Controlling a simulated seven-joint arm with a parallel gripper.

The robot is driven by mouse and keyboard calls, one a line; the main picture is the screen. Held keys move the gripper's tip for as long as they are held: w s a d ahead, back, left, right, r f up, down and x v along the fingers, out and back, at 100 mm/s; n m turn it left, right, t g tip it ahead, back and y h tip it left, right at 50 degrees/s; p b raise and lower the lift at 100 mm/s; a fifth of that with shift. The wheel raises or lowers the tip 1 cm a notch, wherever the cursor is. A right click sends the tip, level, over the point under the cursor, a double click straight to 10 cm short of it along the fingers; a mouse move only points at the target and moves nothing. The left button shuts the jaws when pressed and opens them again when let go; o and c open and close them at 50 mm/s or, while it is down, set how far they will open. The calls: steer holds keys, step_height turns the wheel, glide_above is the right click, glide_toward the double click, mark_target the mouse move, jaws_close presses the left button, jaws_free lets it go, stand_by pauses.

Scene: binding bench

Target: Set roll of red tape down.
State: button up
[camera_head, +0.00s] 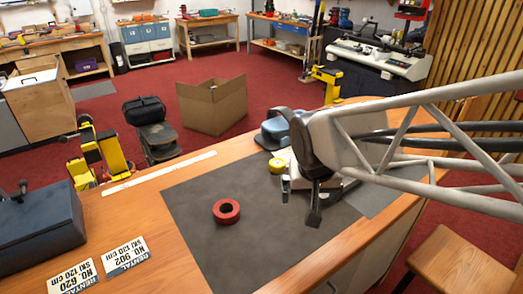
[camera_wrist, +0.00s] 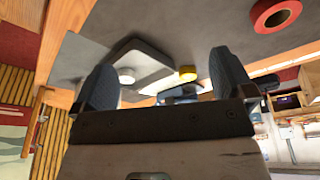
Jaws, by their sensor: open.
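The roll of red tape (camera_head: 226,211) lies flat on the dark grey mat (camera_head: 200,258) on the bench, with nothing touching it. It also shows in the wrist view (camera_wrist: 275,15) at the top right, outside the fingers. My gripper (camera_head: 310,205) is to the right of the roll and above the mat, clearly apart from it. In the wrist view my gripper's two dark fingers (camera_wrist: 160,85) are wide apart with nothing held between them.
A yellow roll (camera_head: 277,166) and a grey-white device (camera_head: 296,180), partly hidden by my gripper, stand at the mat's back. A white ruler (camera_head: 160,172) lies left of the mat. Two rental signs (camera_head: 124,257) and a dark box (camera_head: 38,228) are further left. The mat's front is clear.

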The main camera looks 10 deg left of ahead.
steer(key=w+a+f+n, duration=0.1)
steer(key=w+a+f, duration=0.15)
steer(key=a, duration=0.85)
steer(key=n+y, duration=0.1)
glide_toward(226, 208)
steer(key=shift+x, duration=1.15)
steer(key=shift+s, duration=0.15)
steer(key=shift+d+f, duration=0.1)
steer(key=shift+f, duration=0.05)
steer(key=shift+x, duration=1.2)
steer(key=shift+x, duration=2.6)
steer(key=shift+c, duration=0.2)
